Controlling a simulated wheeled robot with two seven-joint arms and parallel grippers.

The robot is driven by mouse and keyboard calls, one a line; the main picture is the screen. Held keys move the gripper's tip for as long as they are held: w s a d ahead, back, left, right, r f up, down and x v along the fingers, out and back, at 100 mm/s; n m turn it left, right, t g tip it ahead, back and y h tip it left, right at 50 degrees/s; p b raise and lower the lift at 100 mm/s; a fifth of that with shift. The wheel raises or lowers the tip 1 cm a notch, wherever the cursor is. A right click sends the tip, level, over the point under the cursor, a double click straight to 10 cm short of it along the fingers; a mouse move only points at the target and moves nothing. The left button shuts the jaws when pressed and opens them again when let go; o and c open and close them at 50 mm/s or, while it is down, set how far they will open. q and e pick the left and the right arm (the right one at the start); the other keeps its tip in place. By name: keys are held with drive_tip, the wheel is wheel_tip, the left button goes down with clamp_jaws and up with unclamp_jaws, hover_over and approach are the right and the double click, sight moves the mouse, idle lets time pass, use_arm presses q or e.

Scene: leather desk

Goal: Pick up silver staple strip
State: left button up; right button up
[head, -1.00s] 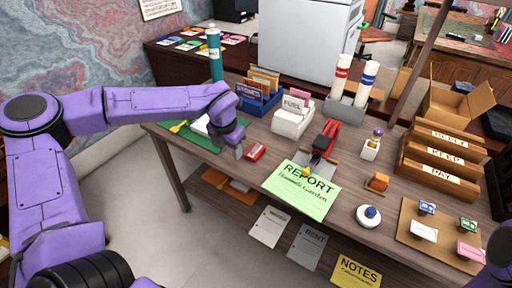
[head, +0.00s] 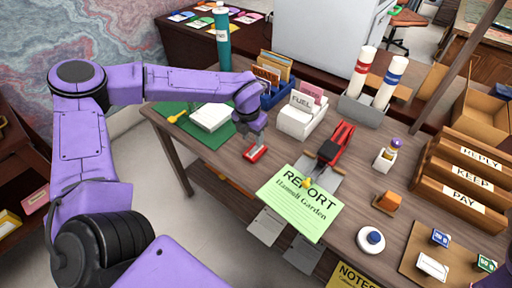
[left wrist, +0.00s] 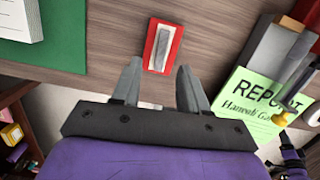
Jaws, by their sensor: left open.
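The silver staple strip (left wrist: 163,45) lies in a small red tray (left wrist: 151,47) on the desk, straight beyond my fingertips in the left wrist view. In the head view the red tray (head: 255,155) sits near the desk's front edge, left of the green report sheet. My left gripper (left wrist: 158,75) is open and empty, its two grey fingers pointing at the tray with a gap between them and the strip. In the head view my left gripper (head: 253,139) is right at the tray and partly covers it. My right gripper is not in view.
The green report sheet (head: 300,205) and a red stapler (head: 335,146) lie to the right. A green mat (head: 180,119) with a white paper stack (head: 211,116) is to the left. A white FUEL box (head: 300,117) stands behind. Bare wood surrounds the tray.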

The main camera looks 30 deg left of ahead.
sight(255, 148)
use_arm(q)
drive_tip(key=f, duration=0.3)
drive_tip(key=w+f, duration=0.1)
drive_tip(key=f, duration=0.1)
drive_tip(key=shift+d+f+p, duration=0.1)
drive_tip(key=shift+p, duration=0.3)
clamp_jaws()
